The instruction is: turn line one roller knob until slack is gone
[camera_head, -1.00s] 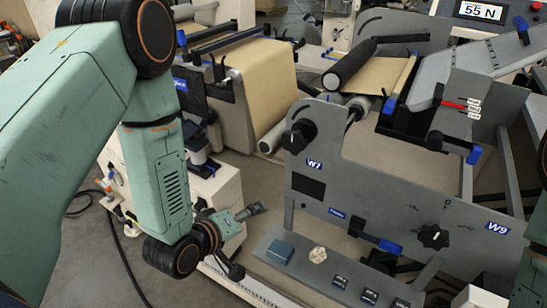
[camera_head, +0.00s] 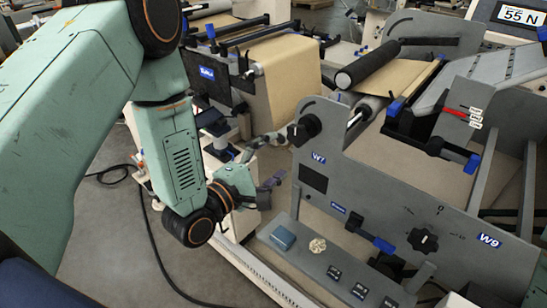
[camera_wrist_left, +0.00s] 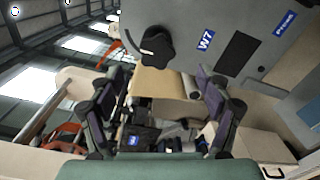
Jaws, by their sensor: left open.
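A black lobed knob (camera_head: 303,130) sits on the upper left corner of the grey side plate (camera_head: 375,190), near the W7 label. It also shows in the left wrist view (camera_wrist_left: 157,46), at the top centre, beyond the fingertips. My left gripper (camera_head: 276,160) is open and empty, below and left of this knob and apart from it. In the left wrist view its two dark fingers (camera_wrist_left: 163,100) stand wide apart with nothing between them. A second black knob (camera_head: 422,240) with a pointer is lower right, near the W9 label. My right gripper is not in view.
A brown kraft roll (camera_head: 285,85) stands behind my left gripper. A black roller (camera_head: 367,64) lies above the plate. A ledge below the plate holds a blue box (camera_head: 283,238), a crumpled tan ball (camera_head: 317,245) and black buttons.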

